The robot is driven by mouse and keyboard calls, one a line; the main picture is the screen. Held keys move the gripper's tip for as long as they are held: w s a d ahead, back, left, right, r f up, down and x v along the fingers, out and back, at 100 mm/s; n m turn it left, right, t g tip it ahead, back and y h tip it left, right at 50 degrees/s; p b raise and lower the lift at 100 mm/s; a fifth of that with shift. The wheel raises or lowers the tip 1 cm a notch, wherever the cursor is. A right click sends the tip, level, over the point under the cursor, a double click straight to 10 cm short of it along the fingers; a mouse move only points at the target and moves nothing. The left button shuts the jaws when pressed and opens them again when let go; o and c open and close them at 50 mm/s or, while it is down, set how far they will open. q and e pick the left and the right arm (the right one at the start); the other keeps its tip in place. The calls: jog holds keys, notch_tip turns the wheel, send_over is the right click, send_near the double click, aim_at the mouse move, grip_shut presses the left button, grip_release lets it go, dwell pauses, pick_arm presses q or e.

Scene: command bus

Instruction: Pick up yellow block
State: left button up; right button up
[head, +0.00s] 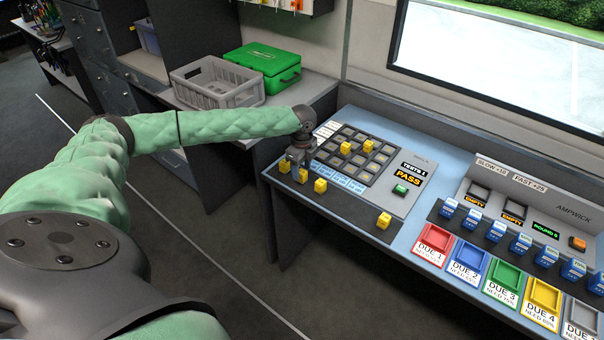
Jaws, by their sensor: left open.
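Several small yellow blocks show in the head view. One yellow block (320,185) and another (383,221) are on the dark front strip of the desk. Two more, a yellow block (345,147) and a yellow block (369,147), sit on the dark grid panel (335,158). My left gripper (297,172) is open and points down at the left end of the desk. A yellow block (284,166) and a yellow block (303,176) show right by its fingers; I cannot tell whether either lies between them. My right gripper is out of view.
The blue desk (408,236) carries a green button (400,189), coloured DUE trays such as the red tray (434,240), and a row of blue-labelled items (497,229). A grey crate (215,88) and a green case (264,66) stand on the counter behind. The floor left of the desk is clear.

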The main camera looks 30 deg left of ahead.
pick_arm(q)
jog(key=shift+f, duration=0.8)
jog(key=c, duration=1.1)
jog(key=shift+r, duration=0.1)
